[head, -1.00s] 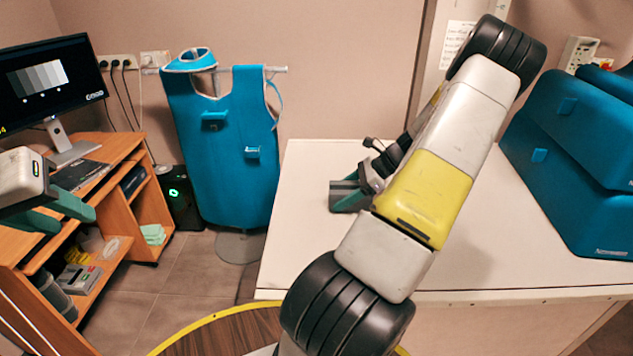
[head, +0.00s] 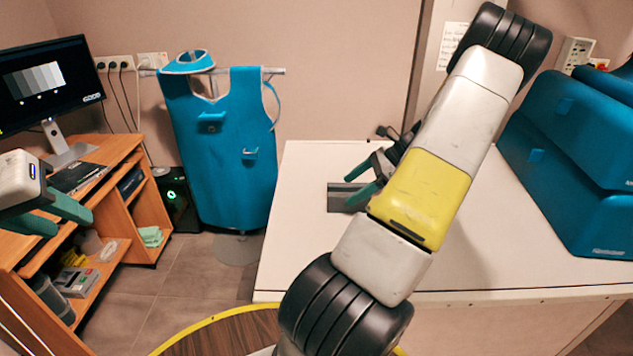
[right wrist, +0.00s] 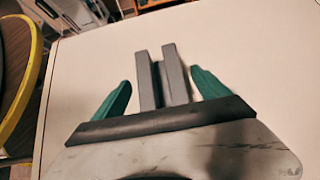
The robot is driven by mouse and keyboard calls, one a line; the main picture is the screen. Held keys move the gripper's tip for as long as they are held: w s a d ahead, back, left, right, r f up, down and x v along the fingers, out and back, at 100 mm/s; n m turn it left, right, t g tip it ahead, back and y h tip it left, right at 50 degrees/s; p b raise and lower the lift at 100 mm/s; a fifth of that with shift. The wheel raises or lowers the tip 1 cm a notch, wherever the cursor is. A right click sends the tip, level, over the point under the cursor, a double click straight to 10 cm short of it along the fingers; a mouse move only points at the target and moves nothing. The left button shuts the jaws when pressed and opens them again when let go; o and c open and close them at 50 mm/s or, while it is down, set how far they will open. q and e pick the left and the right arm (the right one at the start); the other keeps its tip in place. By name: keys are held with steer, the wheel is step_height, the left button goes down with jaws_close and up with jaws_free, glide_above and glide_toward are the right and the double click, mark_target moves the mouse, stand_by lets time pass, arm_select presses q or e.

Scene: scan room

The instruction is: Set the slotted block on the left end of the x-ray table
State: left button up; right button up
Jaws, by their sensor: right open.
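The grey slotted block (head: 338,200) rests on the left end of the white x-ray table (head: 300,240), with its slot facing up. My right gripper (head: 367,178) is open just above and to the right of it in the head view, partly hidden by my arm. In the right wrist view the block (right wrist: 175,75) shows between the two green fingers of my right gripper (right wrist: 160,92), with a gap on each side. My left gripper (head: 75,222) is open and empty at the far left, away from the table.
Large blue wedge cushions (head: 570,170) stand on the table's right part. A blue lead apron (head: 225,150) hangs behind the table's left end. A wooden desk (head: 120,185) with a monitor (head: 50,82) stands at the left. The table's front left is clear.

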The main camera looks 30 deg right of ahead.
steer(key=v, duration=0.6)
steer(key=a+r+n+g+h, duration=0.1)
steer(key=a+r+n+h, duration=0.1)
steer(key=a+r+n, duration=0.55)
steer(key=a+r+n+g+h, duration=0.25)
steer(key=a+r, duration=0.25)
steer(key=a, duration=0.6)
steer(key=s+a+r+n+t, duration=0.2)
steer(key=s+a+r+n, duration=0.1)
steer(key=s+a+n, duration=0.2)
steer(key=s+a+r+n+t+h, duration=0.1)
steer(key=s+a+r+n+t, duration=0.2)
steer(key=s+a+n, duration=0.3)
steer(key=shift+s+a+r+n, duration=0.3)
steer(key=shift+a+n, duration=1.4)
steer(key=shift+a, duration=0.35)
steer(key=shift+h, duration=0.25)
